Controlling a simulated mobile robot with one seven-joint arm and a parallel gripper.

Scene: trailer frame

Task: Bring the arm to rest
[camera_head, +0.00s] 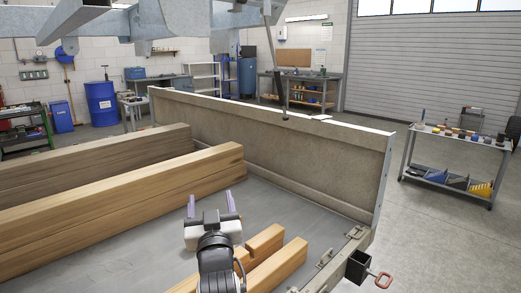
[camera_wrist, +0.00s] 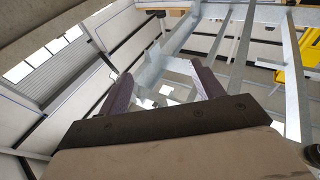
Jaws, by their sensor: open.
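My gripper (camera_head: 209,204) shows in the head view above the grey trailer bed (camera_head: 322,222), between the long beams and the short wooden pieces. Its two purple fingers stand apart with nothing between them. In the wrist view my gripper (camera_wrist: 162,88) is also open and empty, with steel framing and the building's walls behind it. My arm reaches in from the bottom edge of the head view.
Long wooden beams (camera_head: 110,199) lie at the left of the bed. Short notched wooden pieces (camera_head: 277,265) lie close to the right of my arm. A side board (camera_head: 290,150) closes the far side. A steel frame (camera_head: 180,22) hangs above. A tool cart (camera_head: 447,145) stands right.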

